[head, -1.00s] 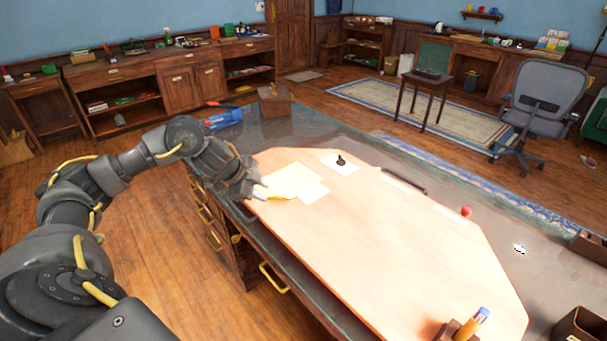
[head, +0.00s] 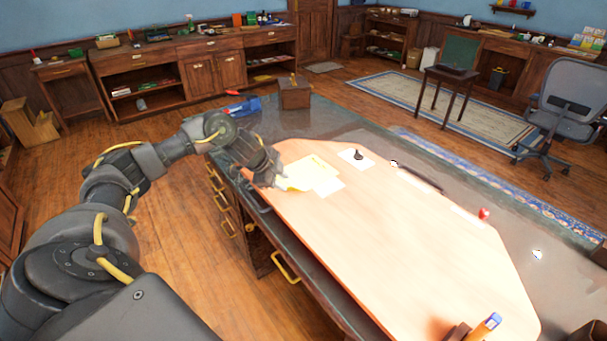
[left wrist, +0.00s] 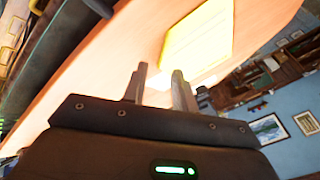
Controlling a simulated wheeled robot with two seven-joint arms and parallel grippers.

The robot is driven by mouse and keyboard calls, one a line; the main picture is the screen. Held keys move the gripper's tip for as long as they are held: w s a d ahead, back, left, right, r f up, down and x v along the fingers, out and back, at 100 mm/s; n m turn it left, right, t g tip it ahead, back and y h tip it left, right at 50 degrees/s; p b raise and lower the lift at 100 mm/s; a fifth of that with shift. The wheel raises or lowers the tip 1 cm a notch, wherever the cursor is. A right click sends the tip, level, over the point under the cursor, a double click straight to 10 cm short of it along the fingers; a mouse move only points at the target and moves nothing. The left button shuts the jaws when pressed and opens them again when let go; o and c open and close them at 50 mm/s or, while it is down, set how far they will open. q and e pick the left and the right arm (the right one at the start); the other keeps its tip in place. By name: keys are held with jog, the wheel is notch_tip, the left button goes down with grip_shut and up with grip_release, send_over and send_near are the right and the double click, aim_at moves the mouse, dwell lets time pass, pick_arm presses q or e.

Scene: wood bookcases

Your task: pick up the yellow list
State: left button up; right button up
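The yellow list (head: 312,168) lies flat near the left end of the pale desk top, partly over white sheets (head: 328,186). My left gripper (head: 277,181) is at the desk's left edge, just left of the list. In the left wrist view the yellow list (left wrist: 198,36) lies beyond the fingertips, with clear space between. The two fingers (left wrist: 160,80) stand apart with nothing between them. In the head view the fingertips are small and hard to make out. My right gripper is not in view.
A white sheet with a small black object (head: 358,155) lies behind the list. A black bar (head: 420,180), a red ball (head: 484,213) and an orange-and-blue object (head: 485,325) are farther right. The middle of the desk top (head: 400,245) is clear.

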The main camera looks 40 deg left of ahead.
pick_arm(q)
jog(key=x, duration=0.4)
jog(key=shift+w+d+f+p, duration=0.15)
jog(key=shift+p, duration=0.15)
jog(key=shift+c, duration=0.3)
grip_shut()
